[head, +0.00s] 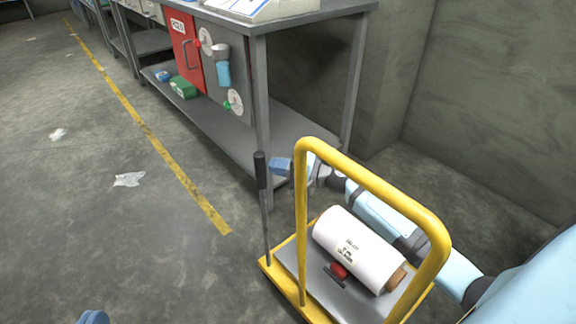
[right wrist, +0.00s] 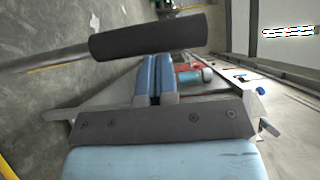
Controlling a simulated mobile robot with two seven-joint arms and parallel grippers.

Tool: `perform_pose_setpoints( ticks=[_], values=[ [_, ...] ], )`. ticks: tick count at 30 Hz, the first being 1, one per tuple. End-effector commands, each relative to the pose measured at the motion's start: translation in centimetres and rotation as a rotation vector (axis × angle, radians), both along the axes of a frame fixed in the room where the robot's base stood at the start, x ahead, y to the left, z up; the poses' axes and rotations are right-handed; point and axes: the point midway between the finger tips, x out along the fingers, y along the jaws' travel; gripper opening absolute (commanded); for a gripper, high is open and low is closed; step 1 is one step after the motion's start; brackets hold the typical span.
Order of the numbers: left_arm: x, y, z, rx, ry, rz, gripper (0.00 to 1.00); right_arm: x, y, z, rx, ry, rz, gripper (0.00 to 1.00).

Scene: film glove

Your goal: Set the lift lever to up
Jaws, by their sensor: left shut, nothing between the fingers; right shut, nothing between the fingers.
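The lift lever is a thin grey rod with a black grip (head: 261,170). In the right wrist view the grip (right wrist: 148,36) lies across the top, just past my fingertips. My right gripper (head: 278,166) is shut and empty, close to the right of the grip; I cannot tell whether it touches. Its blue fingers also show together in the right wrist view (right wrist: 157,75). Only a blue piece of my left gripper (head: 93,317) shows at the bottom edge of the head view.
A white film roll (head: 358,250) lies on the cart's grey deck, beside a small red part (head: 338,271). The cart's yellow handle arches in front of my right arm. A grey workbench (head: 295,122) stands behind. Open floor lies left, with a yellow line (head: 150,135).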

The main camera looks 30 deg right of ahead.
Motion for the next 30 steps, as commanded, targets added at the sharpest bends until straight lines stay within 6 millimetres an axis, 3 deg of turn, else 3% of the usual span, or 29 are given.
perform_pose_setpoints(
  ticks=[11, 17, 21, 30],
  values=[
    [0.0, 0.0, 0.2, 0.000, -0.002, -0.001, 0.00, 0.0, 0.4, 0.1, 0.001, 0.001, 0.001, 0.00],
    [-0.1, -0.2, 1.4, -0.032, 0.027, -0.004, 0.00, -0.5, 4.0, 0.3, 0.004, 0.003, 0.005, 0.00],
    [-0.7, -0.6, 1.0, -0.068, 0.078, 0.003, 0.00, -0.9, 6.4, 0.3, 0.004, 0.002, 0.005, 0.00],
    [-1.1, -0.7, 0.0, -0.079, 0.110, 0.006, 0.00, -1.0, 7.1, 0.1, 0.003, 0.000, 0.005, 0.00]
  ],
)
